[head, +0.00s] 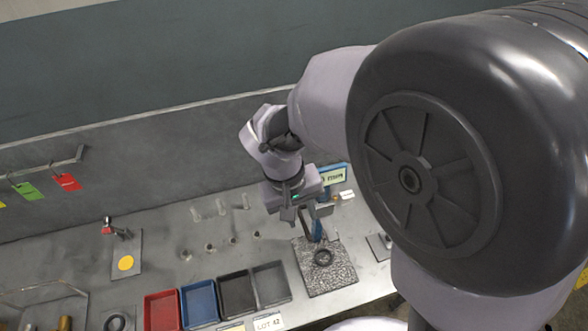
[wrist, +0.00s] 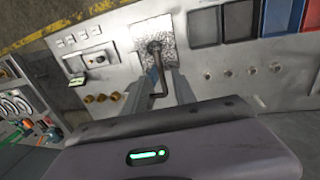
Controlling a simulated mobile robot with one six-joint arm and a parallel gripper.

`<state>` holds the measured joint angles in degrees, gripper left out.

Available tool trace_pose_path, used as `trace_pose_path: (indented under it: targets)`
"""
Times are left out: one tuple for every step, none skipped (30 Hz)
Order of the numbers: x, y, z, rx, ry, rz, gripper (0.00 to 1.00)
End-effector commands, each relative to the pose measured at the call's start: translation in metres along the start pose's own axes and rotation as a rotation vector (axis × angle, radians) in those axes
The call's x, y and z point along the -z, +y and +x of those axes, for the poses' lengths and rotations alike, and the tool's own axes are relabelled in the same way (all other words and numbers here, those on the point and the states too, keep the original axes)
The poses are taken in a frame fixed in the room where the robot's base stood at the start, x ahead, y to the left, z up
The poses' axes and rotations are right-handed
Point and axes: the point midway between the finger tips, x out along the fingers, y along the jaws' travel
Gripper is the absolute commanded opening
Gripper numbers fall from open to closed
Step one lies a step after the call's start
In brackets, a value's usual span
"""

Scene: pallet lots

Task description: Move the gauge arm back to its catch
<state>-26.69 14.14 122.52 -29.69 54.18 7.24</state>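The gauge stands on a speckled grey plate (head: 340,277) with a blue post (head: 318,230). The gauge arm (wrist: 159,80), a dark bent rod, shows in the wrist view between my two fingers. The speckled plate (wrist: 146,28) is beyond it. The catch cannot be made out.
Red (head: 161,311), blue (head: 199,303) and dark grey (head: 237,294) bins stand left of the plate. Several small pegs stand behind them. A pad with a yellow disc (head: 126,263) lies further left.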

Motion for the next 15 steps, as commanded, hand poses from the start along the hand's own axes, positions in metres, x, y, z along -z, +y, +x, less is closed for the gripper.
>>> trace_pose_path:
  targets:
    - [0.001, 0.001, -0.022, 0.001, 0.006, -0.001, 0.33]
    - [0.001, 0.001, -0.033, 0.001, 0.005, -0.001, 0.33]
    - [0.001, 0.001, -0.047, 0.001, 0.007, -0.001, 0.33]
    - [0.001, 0.001, -0.057, 0.000, 0.006, -0.002, 0.33]
    - [0.001, 0.001, -0.067, 0.001, 0.005, -0.001, 0.33]
    - [0.001, 0.001, -0.081, 0.001, 0.006, -0.001, 0.33]
    - [0.001, 0.001, -0.090, 0.001, 0.004, -0.001, 0.33]
    - [0.001, 0.000, -0.098, 0.001, 0.005, -0.001, 0.33]
    - [0.001, 0.000, -0.108, 0.001, 0.004, -0.001, 0.33]
    - [0.001, 0.001, -0.115, 0.001, 0.004, -0.001, 0.33]
    - [0.000, 0.001, -0.121, 0.000, 0.004, -0.001, 0.33]
    - [0.000, 0.001, -0.128, 0.000, 0.003, -0.001, 0.33]
    - [0.000, 0.000, -0.132, 0.000, 0.002, 0.000, 0.33]
    - [0.000, 0.000, -0.136, 0.000, 0.002, -0.001, 0.33]
    - [0.000, 0.000, -0.139, 0.000, 0.002, 0.000, 0.33]
